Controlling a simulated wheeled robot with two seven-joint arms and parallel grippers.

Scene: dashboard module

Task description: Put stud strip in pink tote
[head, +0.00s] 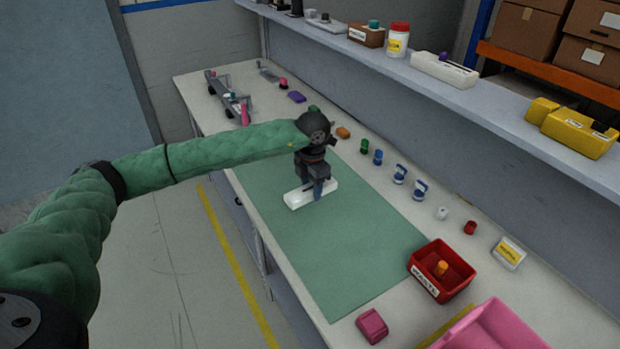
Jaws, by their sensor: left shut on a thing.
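A white block-like strip (295,201), which I take to be the stud strip, is at the far part of the green mat. My left gripper (315,190) points down over it, with its fingers shut on it. The fingers hide part of the strip, and I cannot tell whether it touches the mat. The pink tote (490,330) stands at the near right end of the bench, cut off by the bottom edge of the picture. My right gripper is not in view.
The green mat (345,260) is otherwise clear. A red bin (450,284) with an orange piece inside and a small pink block (372,325) are near the tote. Several small coloured parts line the bench's back. A loaded shelf (480,97) runs above.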

